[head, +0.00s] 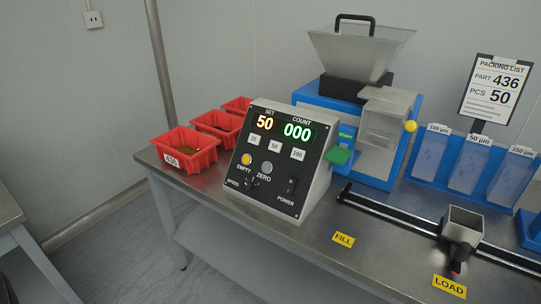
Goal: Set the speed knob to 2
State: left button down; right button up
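The control box (285,160) stands on the steel table with its sloped dark panel facing me. The speed knob (251,183) is a small dark shape at the lower left of the panel, beside the SPEED label. Its pointer and scale numbers are too small to read. Above it are a yellow EMPTY button (246,158) and a grey ZERO button (266,167). The SET display reads 50 and the COUNT display reads 000. Neither of my grippers is in view.
Red bins (184,159) stand left of the box. A black rail (395,213) with a grey cup (463,224) crosses the right side. The space before the panel is clear.

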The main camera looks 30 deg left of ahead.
aim_at(248, 185)
jog(key=z, duration=2.4)
jog(key=k, duration=2.15)
jog(key=u, duration=2.6)
jog(key=i, duration=0.5)
jog(key=u, duration=0.1)
